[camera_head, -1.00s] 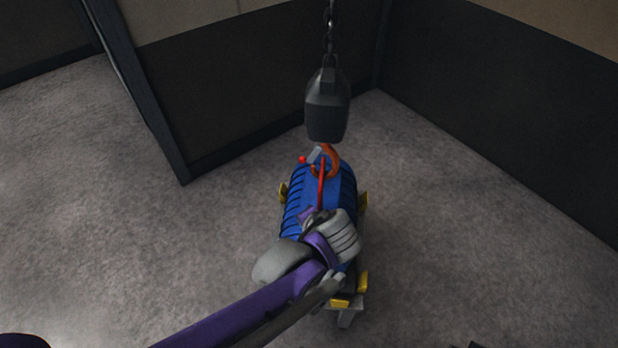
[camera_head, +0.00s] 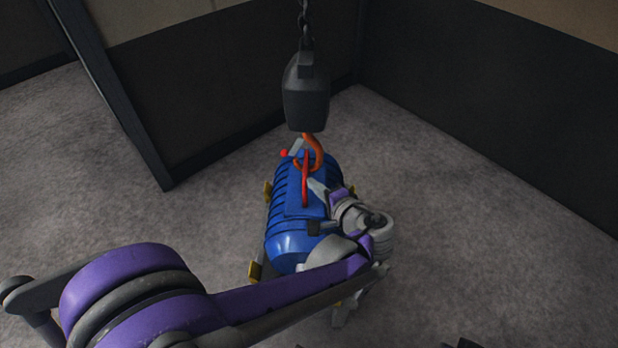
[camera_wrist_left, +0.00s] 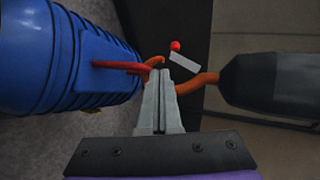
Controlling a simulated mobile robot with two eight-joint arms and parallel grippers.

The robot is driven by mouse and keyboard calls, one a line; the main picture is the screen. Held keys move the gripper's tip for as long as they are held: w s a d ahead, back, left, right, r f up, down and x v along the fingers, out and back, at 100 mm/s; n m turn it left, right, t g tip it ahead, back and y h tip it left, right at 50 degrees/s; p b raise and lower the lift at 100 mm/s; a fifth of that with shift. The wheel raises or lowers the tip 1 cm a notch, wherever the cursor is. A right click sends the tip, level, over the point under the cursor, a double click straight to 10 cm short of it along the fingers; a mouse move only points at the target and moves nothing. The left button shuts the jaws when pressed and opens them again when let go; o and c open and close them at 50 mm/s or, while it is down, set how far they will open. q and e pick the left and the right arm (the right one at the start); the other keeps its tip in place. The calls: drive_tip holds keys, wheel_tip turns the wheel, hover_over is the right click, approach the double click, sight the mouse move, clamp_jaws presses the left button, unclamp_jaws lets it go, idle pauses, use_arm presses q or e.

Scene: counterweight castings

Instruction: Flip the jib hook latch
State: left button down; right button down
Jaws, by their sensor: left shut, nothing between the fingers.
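The orange hook (camera_head: 316,150) hangs below a dark grey hook block (camera_head: 306,92) on a chain. It also shows in the left wrist view (camera_wrist_left: 207,78). A light grey latch lever (camera_wrist_left: 185,62) with a red ball (camera_wrist_left: 175,45) at its end sits beside the hook; the ball also shows in the head view (camera_head: 284,153). A red bar (camera_head: 305,182) stands over the blue ribbed casting (camera_head: 290,243) at the hook. My left gripper (camera_head: 314,184) is shut and empty, its tips close to the hook's bend. Whether they touch it is unclear. My right gripper is out of view.
The casting rests on a stand with yellow corner pieces (camera_head: 255,271). Dark wall panels (camera_head: 215,85) rise behind and to the right. The grey floor (camera_head: 480,230) on the right is clear. The chain (camera_head: 305,20) hangs above the block.

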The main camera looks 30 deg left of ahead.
use_arm(q)
drive_tip(key=r+x, duration=0.2)
drive_tip(key=x, duration=0.9)
drive_tip(key=shift+w+a+b, duration=0.25)
drive_tip(key=shift+a+b, duration=0.1)
drive_tip(key=shift+a, duration=0.2)
